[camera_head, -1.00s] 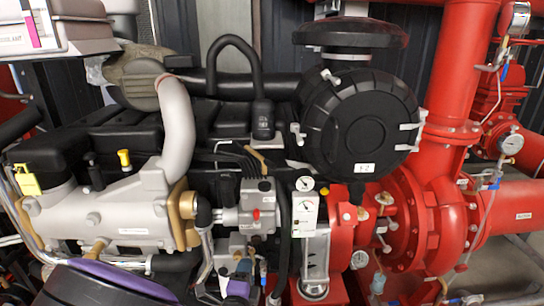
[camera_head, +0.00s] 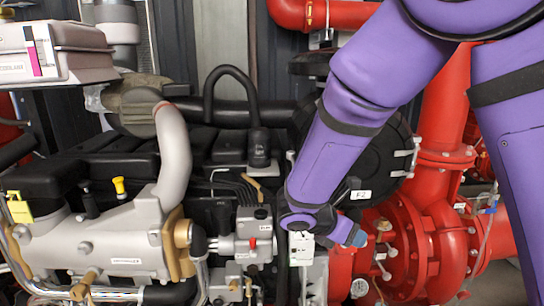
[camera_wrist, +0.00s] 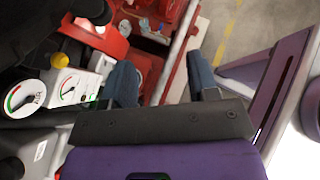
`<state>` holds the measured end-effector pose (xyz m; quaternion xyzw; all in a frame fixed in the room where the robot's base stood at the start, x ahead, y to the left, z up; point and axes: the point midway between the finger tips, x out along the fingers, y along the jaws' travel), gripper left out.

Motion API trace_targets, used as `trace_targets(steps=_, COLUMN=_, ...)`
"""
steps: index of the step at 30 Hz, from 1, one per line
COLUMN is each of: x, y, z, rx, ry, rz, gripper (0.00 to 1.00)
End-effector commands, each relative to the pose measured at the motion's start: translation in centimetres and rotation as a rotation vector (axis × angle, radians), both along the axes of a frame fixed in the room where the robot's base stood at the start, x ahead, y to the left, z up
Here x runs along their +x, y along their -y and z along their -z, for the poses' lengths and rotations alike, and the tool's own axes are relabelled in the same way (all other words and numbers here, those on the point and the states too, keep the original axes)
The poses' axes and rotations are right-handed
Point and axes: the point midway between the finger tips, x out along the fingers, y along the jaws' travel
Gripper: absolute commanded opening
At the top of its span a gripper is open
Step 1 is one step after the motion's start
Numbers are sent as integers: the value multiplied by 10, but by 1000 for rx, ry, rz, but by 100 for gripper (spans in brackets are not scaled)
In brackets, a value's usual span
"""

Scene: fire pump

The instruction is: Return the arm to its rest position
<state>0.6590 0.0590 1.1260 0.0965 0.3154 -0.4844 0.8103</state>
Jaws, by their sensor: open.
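My purple arm (camera_head: 345,130) comes in from the upper right in the head view and hangs bent in front of the pump. Its end is beside the white gauge box (camera_head: 301,248), in front of the red pump housing (camera_head: 403,235). My gripper (camera_wrist: 162,78) is open in the wrist view, its two blue-grey fingers apart with nothing held between them. In the head view its tip is small and partly hidden by the wrist.
A black round filter housing (camera_head: 390,170) is partly behind my arm. The grey engine block (camera_head: 120,235) stands left. Open floor with a yellow line (camera_wrist: 225,45) lies beyond.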

Motion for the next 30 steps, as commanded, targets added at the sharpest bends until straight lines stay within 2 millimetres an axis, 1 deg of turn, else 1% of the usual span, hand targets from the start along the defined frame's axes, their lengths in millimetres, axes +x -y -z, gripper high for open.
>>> trace_targets(steps=1, x=-5, y=13, z=-12, rx=61, ry=31, rz=71, gripper=54)
trace_targets(steps=6, x=-27, y=46, z=-43, rx=254, ry=142, rz=314, gripper=54)
trace_targets(steps=11, x=-51, y=73, z=-71, rx=425, ry=250, rz=542, gripper=54)
trace_targets(steps=15, x=-75, y=92, z=-93, rx=568, ry=348, rz=740, gripper=54)
trace_targets(steps=24, x=-130, y=122, z=-136, rx=859, ry=562, rz=1149, gripper=54)
trace_targets(steps=30, x=-168, y=131, z=-161, rx=1048, ry=707, rz=1408, gripper=54)
